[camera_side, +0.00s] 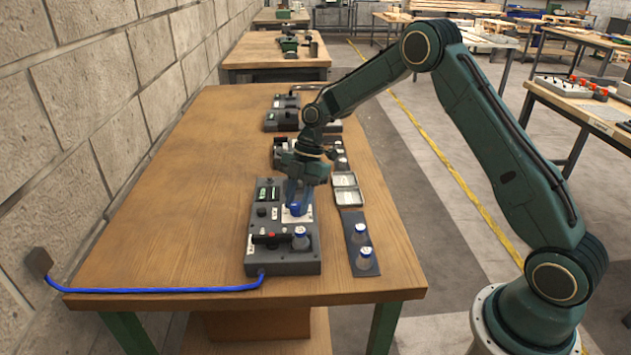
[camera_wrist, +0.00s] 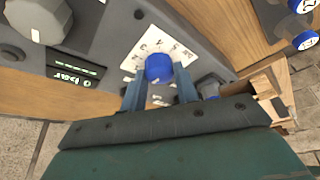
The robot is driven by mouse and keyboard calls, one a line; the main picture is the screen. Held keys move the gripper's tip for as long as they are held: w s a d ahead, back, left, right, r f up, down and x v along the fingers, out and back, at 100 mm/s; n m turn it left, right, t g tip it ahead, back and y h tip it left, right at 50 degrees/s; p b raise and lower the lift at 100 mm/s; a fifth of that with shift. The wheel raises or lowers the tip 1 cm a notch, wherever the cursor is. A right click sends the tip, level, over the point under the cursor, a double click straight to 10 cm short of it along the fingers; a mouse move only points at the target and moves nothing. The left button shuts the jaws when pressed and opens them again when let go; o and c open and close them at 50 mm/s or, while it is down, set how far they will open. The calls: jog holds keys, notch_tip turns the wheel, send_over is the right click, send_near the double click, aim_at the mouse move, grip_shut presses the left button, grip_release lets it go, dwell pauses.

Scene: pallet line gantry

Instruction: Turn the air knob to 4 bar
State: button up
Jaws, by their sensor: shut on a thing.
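The blue air knob (camera_wrist: 158,68) sits on a white dial plate (camera_wrist: 182,50) with dark marks around it, too small to read surely. The knob (camera_side: 295,209) also shows in the side view on the grey control panel (camera_side: 256,253), partly hidden by my gripper. My gripper (camera_wrist: 160,84) is shut on the knob, one finger on each side of it. It also shows from above the panel in the side view (camera_side: 296,203). A green-lit display (camera_wrist: 76,75) on the panel reads 0 bar.
A large grey knob (camera_wrist: 38,18) stands beside the display. A blue hose (camera_side: 170,290) runs left. The left tabletop is clear.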

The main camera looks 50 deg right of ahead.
jog(key=m+t, duration=0.1)
jog(key=m, duration=0.3)
jog(key=shift+s+m+t, duration=0.15)
jog(key=shift+m+t, duration=0.15)
jog(key=shift+t, duration=0.1)
jog(key=m+t, duration=0.1)
jog(key=m, duration=0.2)
jog(key=shift+a+m+h, duration=0.1)
jog(key=shift+m+h, duration=0.2)
jog(key=m+t+h, duration=0.1)
jog(key=m, duration=0.2)
jog(key=shift+s+m, duration=0.1)
jog(key=shift+m, duration=0.2)
jog(key=m+t+h, duration=0.1)
jog(key=m, duration=0.2)
jog(key=shift+a+m, duration=0.15)
jog(key=shift+m, duration=0.25)
jog(key=m+h, duration=0.1)
jog(key=m, duration=0.2)
jog(key=m+h, duration=0.1)
jog(key=m, duration=0.2)
jog(key=shift+a+h, duration=0.15)
jog(key=shift+h, duration=0.25)
jog(key=m+h, duration=0.1)
jog(key=m, duration=0.2)
jog(key=m+h, duration=0.1)
jog(key=m, duration=0.2)
jog(key=shift+g, duration=0.4)
